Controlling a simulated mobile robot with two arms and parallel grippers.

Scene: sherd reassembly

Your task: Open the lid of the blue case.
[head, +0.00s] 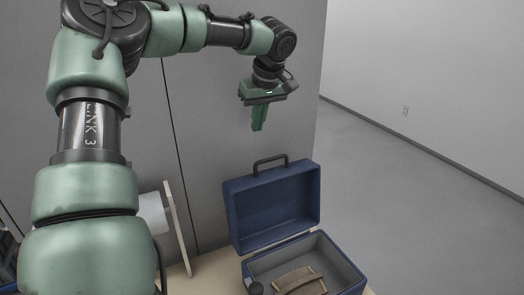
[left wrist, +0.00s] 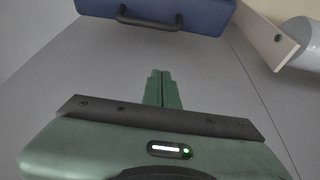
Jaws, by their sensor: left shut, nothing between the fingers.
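The blue case (head: 355,287) stands on the table at the bottom of the head view. Its lid (head: 272,206) is up and tilted back, with a dark handle (head: 270,160) on its upper edge. The handle also shows in the left wrist view (left wrist: 149,24), on the blue lid (left wrist: 190,14). Inside the case's grey interior lies a brown curved piece (head: 300,281). My left gripper (head: 257,127) is shut and empty. It hangs above the lid's handle, apart from it. In the left wrist view its green fingers (left wrist: 162,77) are together. My right gripper is not in view.
A pale wooden board (head: 178,228) stands upright left of the case, beside a white rounded object (head: 152,212). The light tabletop (head: 207,268) shows left of the case. A grey panel rises behind it. Open floor lies to the right.

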